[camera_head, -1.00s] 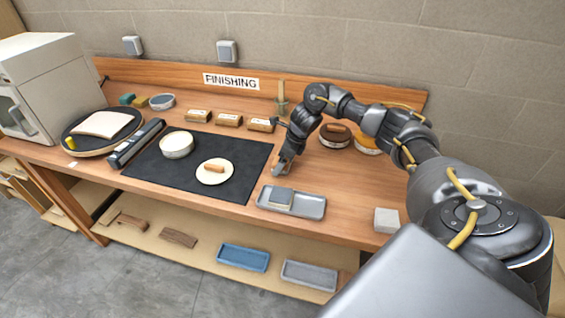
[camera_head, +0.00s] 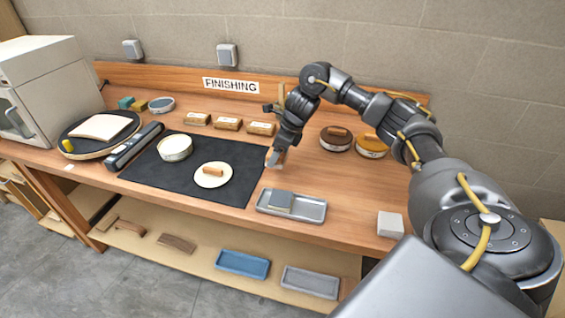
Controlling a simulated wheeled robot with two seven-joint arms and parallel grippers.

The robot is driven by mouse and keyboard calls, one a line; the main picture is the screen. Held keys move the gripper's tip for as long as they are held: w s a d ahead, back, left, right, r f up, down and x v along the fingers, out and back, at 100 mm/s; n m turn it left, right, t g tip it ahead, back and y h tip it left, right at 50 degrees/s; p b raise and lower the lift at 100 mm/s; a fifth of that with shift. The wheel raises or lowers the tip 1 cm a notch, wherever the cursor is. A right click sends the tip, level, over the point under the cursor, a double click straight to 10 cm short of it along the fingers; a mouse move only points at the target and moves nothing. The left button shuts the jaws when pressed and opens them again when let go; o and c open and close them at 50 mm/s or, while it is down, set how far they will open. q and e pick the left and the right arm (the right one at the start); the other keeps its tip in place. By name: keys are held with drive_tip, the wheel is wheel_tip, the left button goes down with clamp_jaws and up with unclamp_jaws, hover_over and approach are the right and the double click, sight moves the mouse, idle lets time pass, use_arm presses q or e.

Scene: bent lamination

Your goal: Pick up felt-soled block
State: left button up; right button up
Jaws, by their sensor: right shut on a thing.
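My right gripper (camera_head: 273,160) is at the right edge of the black mat, in the middle of the bench. It is shut on a small block, which I take to be the felt-soled block (camera_head: 280,155). Only a little brown of the block shows between and behind the fingers, and its sole cannot be made out. The gripper is pointing down and appears a little above the bench top, though the gap is hard to judge. My left gripper is not in view.
A grey tray (camera_head: 313,211) with a grey block (camera_head: 281,200) lies just in front. The black mat (camera_head: 232,190) bears a white bowl (camera_head: 175,147) and a pale disc (camera_head: 208,182). Round tins (camera_head: 336,145) and several labelled blocks (camera_head: 228,124) stand behind.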

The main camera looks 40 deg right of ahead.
sight(269, 153)
drive_tip(key=a+r, duration=0.2)
drive_tip(key=r, duration=0.1)
drive_tip(key=shift+s, duration=0.1)
drive_tip(key=s+a+r, duration=0.2)
drive_tip(key=a+r, duration=0.2)
drive_tip(key=a, duration=0.5)
drive_tip(key=shift+a, duration=0.1)
drive_tip(key=o, duration=0.4)
drive_tip(key=c, duration=0.3)
